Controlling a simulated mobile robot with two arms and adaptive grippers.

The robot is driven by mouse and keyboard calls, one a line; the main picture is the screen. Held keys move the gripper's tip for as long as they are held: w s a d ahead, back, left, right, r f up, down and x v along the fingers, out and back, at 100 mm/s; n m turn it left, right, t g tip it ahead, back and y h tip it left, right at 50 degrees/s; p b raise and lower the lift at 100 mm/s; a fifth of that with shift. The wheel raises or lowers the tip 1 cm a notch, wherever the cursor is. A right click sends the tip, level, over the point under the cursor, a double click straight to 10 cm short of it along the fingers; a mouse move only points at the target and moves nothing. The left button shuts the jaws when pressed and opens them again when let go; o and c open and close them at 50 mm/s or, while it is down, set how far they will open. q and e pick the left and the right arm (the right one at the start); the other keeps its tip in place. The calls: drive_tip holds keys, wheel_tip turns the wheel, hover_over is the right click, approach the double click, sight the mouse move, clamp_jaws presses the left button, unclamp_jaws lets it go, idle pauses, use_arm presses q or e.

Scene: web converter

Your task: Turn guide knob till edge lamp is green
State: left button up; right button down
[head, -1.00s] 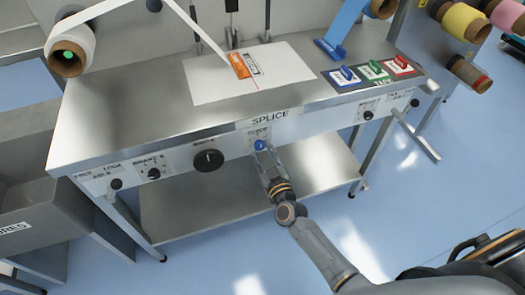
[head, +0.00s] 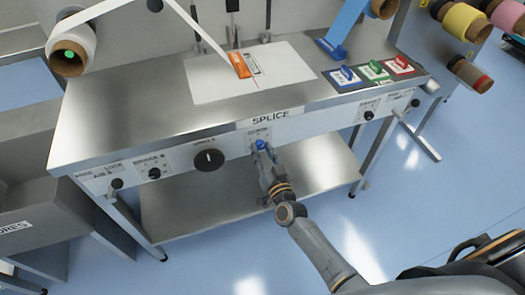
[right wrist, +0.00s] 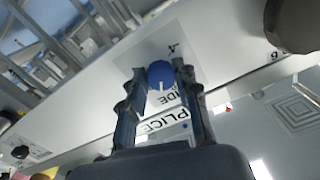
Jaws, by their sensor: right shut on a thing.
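The guide knob is a small blue knob (head: 262,145) on the front panel below the SPLICE label. My right gripper (head: 266,149) reaches it from the front and is shut on it. In the right wrist view the blue knob (right wrist: 160,74) sits between the two fingertips of the right gripper (right wrist: 159,78), with a white pointer mark on it. The panel label behind is partly hidden by the fingers. A small red spot (right wrist: 228,107) shows in the right wrist view; I cannot tell if it is the edge lamp. My left gripper is not in view.
A larger black knob (head: 208,160) and smaller black knobs (head: 154,173) share the front panel. The steel table (head: 130,110) carries a white sheet (head: 215,82), an orange-handled tool (head: 239,65) and coloured tape blocks (head: 375,68). A white roll (head: 69,48) has a green spot at its core.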

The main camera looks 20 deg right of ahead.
idle(0.3)
drive_tip(key=c, duration=1)
unclamp_jaws()
drive_tip(key=shift+s+d, duration=0.2)
drive_tip(key=shift+s, duration=5.8)
